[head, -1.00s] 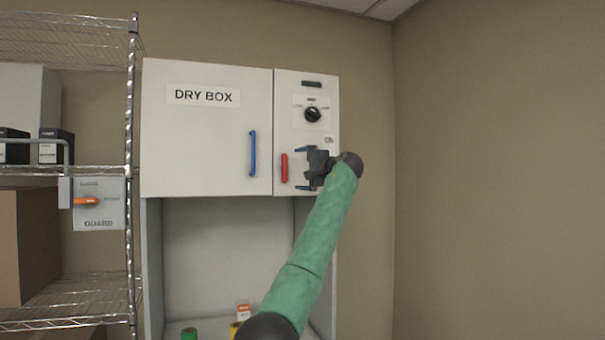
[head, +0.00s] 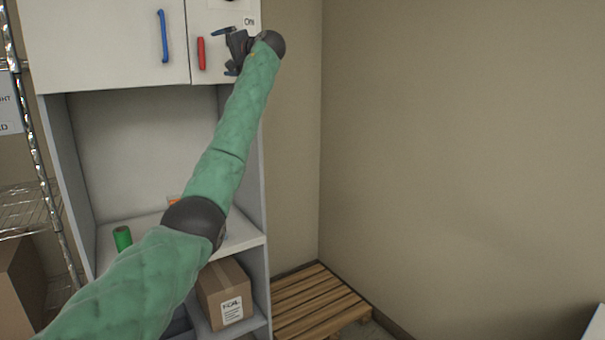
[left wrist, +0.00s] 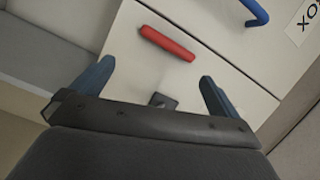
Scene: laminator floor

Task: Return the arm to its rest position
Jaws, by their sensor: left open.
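My left arm, in a green sleeve, reaches up in the head view to the dry box cabinet. Its left gripper (head: 232,51) is open and empty, in front of the narrow right panel, just right of the red handle (head: 201,53). In the left wrist view the two blue fingers (left wrist: 155,92) are spread apart, with the red handle (left wrist: 167,43) beyond them and nothing between them. A small dark square piece (left wrist: 163,101) shows on the panel between the fingers. My right gripper is not in view.
The cabinet's main door (head: 108,42) has a blue handle (head: 163,36). Below is an open shelf with a green roll (head: 122,238), and a cardboard box (head: 225,293) lower down. A wooden pallet (head: 315,300) lies on the floor by the wall. Wire shelving (head: 25,208) stands at left.

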